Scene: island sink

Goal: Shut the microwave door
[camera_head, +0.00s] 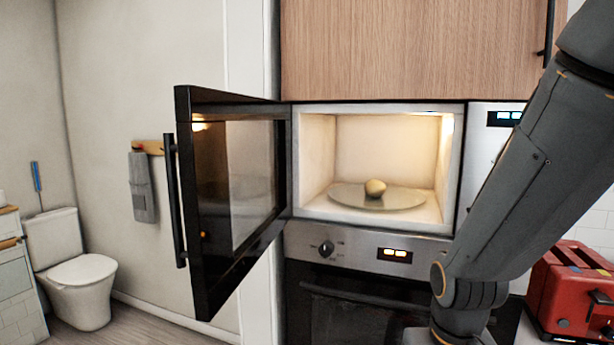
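The microwave (479,145) is built into the wall unit, its lit white cavity facing me. Its black door (284,165) is hinged on the left and stands wide open, swung out toward me. A dark vertical handle (175,200) is on the door's free edge at the left. My arm comes in from the upper right and bends down at the lower right. My gripper is not in view.
An oven (350,315) with a steel control panel (359,250) is below the microwave. A wooden cabinet (410,50) is above. A red toaster (568,290) stands at the lower right. A toilet (80,270) and a hanging grey towel (143,187) are at the left.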

